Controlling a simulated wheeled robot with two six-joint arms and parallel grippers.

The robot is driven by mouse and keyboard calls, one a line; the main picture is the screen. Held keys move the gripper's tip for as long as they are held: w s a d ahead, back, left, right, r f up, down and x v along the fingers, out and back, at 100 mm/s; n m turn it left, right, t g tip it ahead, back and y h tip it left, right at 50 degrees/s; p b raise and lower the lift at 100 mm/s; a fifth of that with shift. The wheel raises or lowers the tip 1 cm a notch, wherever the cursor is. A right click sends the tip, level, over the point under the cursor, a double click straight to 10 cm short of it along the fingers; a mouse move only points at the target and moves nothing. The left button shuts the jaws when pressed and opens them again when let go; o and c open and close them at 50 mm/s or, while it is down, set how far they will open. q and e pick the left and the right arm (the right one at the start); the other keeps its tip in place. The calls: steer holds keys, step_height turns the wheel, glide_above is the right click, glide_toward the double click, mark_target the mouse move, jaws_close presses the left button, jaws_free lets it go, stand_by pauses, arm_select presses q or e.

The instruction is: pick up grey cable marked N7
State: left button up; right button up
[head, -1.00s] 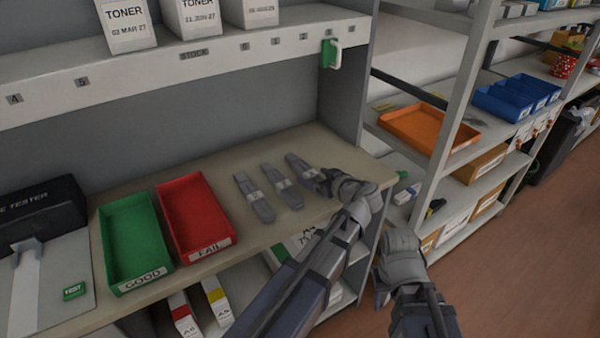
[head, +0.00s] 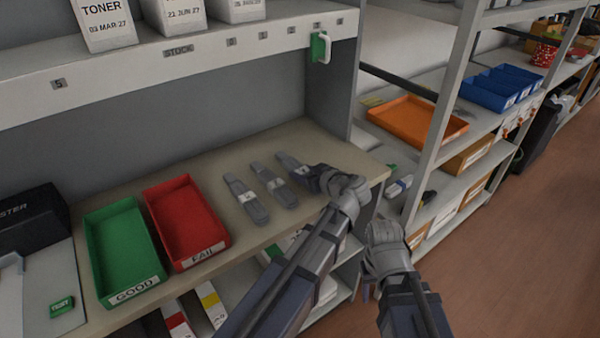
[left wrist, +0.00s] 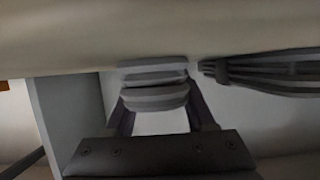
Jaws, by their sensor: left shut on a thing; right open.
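Three grey cables lie side by side on the beige worktop: a left one (head: 245,198), a middle one (head: 274,186) and a right one (head: 290,163). Each has a small pale label, too small to read, so I cannot tell which is N7. My left gripper (head: 314,178) is at the near end of the right cable and hides part of it. In the left wrist view its fingers (left wrist: 160,105) are closed on a grey cable piece (left wrist: 155,88), close to the worktop. My right gripper (head: 366,288) is open and empty, in front of the bench's right end.
A green GOOD tray (head: 92,262) and a red FAIL tray (head: 218,240) stand left of the cables. A black tester (head: 32,224) is at far left. The bench's side panel (head: 332,105) and a shelf with an orange tray (head: 455,127) are to the right.

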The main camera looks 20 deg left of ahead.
mark_target(303, 171)
arm_select(q)
jaws_close()
steer(key=shift+r, duration=0.15)
step_height(303, 171, up, 10)
steer(key=p, duration=1)
